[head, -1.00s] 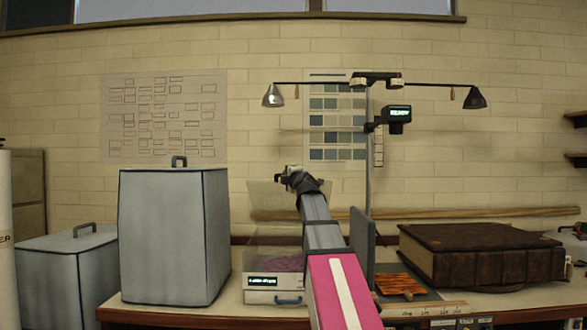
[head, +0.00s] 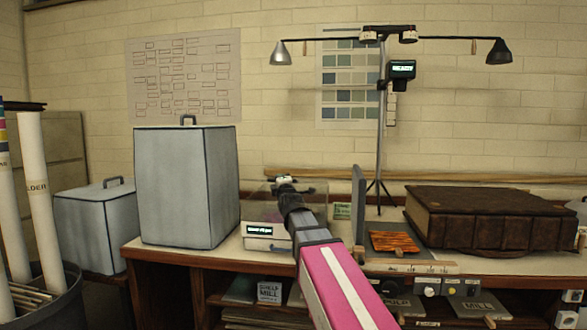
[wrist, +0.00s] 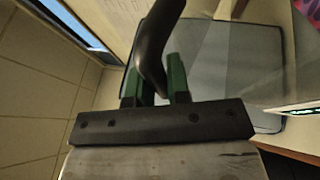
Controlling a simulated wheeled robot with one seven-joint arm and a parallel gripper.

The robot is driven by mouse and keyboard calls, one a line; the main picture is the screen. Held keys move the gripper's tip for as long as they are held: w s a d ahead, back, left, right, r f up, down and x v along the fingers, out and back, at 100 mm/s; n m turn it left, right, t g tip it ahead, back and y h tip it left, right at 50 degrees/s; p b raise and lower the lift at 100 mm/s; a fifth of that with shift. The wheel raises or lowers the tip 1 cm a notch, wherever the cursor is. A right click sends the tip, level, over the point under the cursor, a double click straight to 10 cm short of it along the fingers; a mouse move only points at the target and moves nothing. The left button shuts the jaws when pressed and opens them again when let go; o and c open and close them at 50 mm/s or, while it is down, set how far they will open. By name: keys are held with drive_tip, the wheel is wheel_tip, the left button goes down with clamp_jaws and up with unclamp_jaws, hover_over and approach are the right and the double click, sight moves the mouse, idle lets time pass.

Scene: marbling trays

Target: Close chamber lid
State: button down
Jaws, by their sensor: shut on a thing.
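The chamber (head: 262,243) is a low white box with a lit display and a small front handle, on the workbench between the tall grey box and the upright grey panel. Its clear lid (head: 256,199) shows faintly above it, partly behind my arm. A clear sheet, apparently this lid, also shows at the right of the wrist view (wrist: 262,70). My gripper (head: 287,182) is above the chamber, and its green fingers (wrist: 157,80) are shut on a dark curved handle (wrist: 158,42). The handle's join to the lid is not clear.
The tall grey box (head: 185,190) stands close left of the chamber, and a lower grey box (head: 93,230) is farther left. The grey panel (head: 358,200), orange marbled piece (head: 393,242) and thick brown book (head: 490,218) are to the right.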

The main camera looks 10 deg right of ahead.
wheel_tip(320, 180, down, 11)
drive_tip(key=s, duration=0.1)
drive_tip(key=shift+s+a+r, duration=0.15)
drive_tip(key=shift+s, duration=0.05)
idle(0.5)
drive_tip(key=c, duration=1.1)
unclamp_jaws()
